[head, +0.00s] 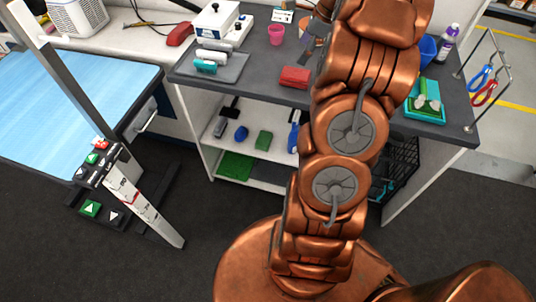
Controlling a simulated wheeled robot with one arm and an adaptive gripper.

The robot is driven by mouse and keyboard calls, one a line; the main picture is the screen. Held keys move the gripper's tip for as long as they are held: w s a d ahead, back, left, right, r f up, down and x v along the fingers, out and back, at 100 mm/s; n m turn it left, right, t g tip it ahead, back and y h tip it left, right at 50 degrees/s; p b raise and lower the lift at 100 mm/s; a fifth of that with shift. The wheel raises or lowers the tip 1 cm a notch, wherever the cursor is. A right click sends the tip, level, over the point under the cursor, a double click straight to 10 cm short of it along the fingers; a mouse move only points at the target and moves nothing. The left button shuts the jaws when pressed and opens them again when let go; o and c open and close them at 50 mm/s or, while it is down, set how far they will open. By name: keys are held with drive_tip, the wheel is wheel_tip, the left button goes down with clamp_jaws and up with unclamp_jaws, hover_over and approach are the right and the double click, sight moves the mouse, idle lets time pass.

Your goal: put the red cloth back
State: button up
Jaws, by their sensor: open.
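The red cloth (294,77) lies as a small folded block on the grey countertop, left of my arm. It looks flat, and nothing is touching it. My gripper (310,44) shows only in part as dark grey pieces beside the upper left edge of my copper arm. It is open, above and behind the cloth in the picture and apart from it. My arm hides the rest of the gripper and the middle of the counter.
A grey tray (234,72) with rolled items, a pink cup (277,34) and a white device (215,20) stand on the counter. A teal tray (424,112) and a purple-capped bottle (446,42) are at right. Shelves below hold a green cloth (236,167). A blue-topped table (70,100) is left.

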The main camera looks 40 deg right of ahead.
drive_tip(key=s+a+r+n+g, duration=0.15)
drive_tip(key=a+n, duration=0.25)
drive_tip(key=a, duration=0.4)
drive_tip(key=s+a+r+n+g, duration=0.1)
drive_tip(key=s+a+n, duration=0.3)
drive_tip(key=a, duration=0.5)
drive_tip(key=s+a+r+n+g, duration=0.1)
drive_tip(key=a+r+n, duration=0.1)
drive_tip(key=a+n, duration=0.45)
drive_tip(key=s+a+f+n+g+h, duration=0.1)
drive_tip(key=s+a+n, duration=0.5)
drive_tip(key=s, duration=0.4)
drive_tip(key=s+a+f+n+h, duration=0.1)
drive_tip(key=s+a+f+n, duration=0.1)
drive_tip(key=s+a+n, duration=0.4)
drive_tip(key=shift+s+a+n+g+h, duration=0.35)
drive_tip(key=shift+s+a+n+h, duration=0.1)
drive_tip(key=shift+s, duration=1.9)
drive_tip(key=shift+d, duration=0.1)
